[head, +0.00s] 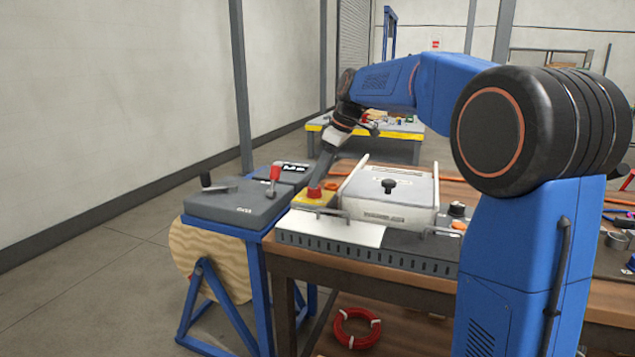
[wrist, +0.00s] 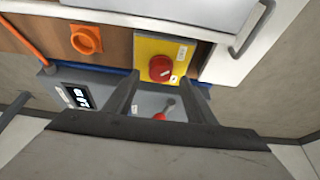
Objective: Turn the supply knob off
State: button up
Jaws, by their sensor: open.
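A round red knob (wrist: 160,68) sits on a yellow box with small white labels in the wrist view; in the head view the red top (head: 314,191) shows on the yellow box (head: 313,201) at the bench's left end. No readable label tells me whether this is the supply knob. My gripper (wrist: 161,82) is open, its fingertips to either side of the red knob's near edge in the wrist view. I cannot tell whether they touch it.
A grey box (head: 235,203) with a black lever and a red-handled lever (head: 273,178) stands left of the bench. A white cover (head: 387,195) with a black knob lies right of the yellow box. An orange fitting (wrist: 86,39) is left in the wrist view.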

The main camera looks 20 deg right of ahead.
jog(key=v, duration=1.4)
